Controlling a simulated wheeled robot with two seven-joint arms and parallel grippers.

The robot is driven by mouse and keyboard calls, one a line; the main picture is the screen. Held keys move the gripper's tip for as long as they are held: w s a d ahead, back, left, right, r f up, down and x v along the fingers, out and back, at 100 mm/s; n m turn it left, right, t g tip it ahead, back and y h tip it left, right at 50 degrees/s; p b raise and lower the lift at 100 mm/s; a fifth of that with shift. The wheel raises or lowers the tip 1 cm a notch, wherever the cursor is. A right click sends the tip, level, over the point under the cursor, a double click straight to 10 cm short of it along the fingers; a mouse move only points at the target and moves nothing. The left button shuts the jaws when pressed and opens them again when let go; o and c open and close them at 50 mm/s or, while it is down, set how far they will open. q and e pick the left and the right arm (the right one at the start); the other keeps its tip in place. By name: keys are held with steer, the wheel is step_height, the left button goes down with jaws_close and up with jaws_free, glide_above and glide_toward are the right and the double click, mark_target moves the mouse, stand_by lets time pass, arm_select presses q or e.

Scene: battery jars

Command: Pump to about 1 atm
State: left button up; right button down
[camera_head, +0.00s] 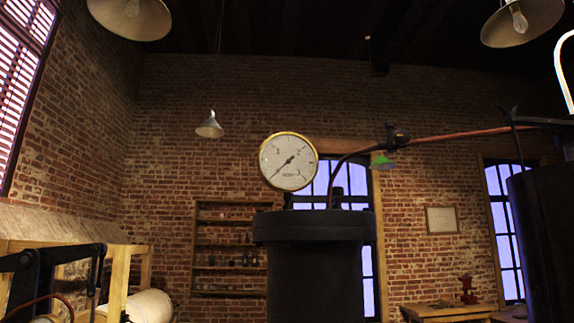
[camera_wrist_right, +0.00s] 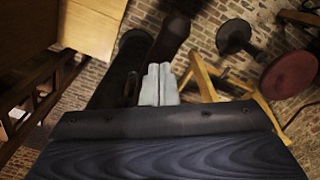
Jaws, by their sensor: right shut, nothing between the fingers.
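A round brass-rimmed gauge (camera_head: 288,161) with a white face stands on top of a large black cylinder (camera_head: 316,270) in the head view. Its dark needle slants from lower left to upper right; the scale is too small to read. A reddish-brown hose (camera_head: 455,135) runs from the cylinder top through a dark valve fitting (camera_head: 392,138) towards a second black vessel (camera_head: 543,235) at the right. My right gripper (camera_wrist_right: 158,72) shows in the right wrist view, its pale fingers pressed together and empty. I cannot tell what it is near. My left gripper is not in view.
A wooden bench (camera_head: 450,309) stands at the back right, with a red item (camera_head: 467,290) on it. A shelf (camera_head: 230,246) is on the brick wall. In the right wrist view, a dark red disc (camera_wrist_right: 290,76) and yellow wooden legs (camera_wrist_right: 205,80) lie over a brick floor.

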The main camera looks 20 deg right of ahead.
step_height(320, 180, down, 14)
steer(key=b, duration=1)
step_height(320, 180, up, 14)
steer(key=p, duration=1.4)
steer(key=shift+r, duration=0.25)
steer(key=shift+f, duration=0.2)
step_height(320, 180, down, 14)
steer(key=f+b, duration=0.1)
steer(key=b, duration=1)
step_height(320, 180, up, 16)
steer(key=p, duration=1.4)
steer(key=shift+f, duration=0.45)
steer(key=shift+b, duration=0.3)
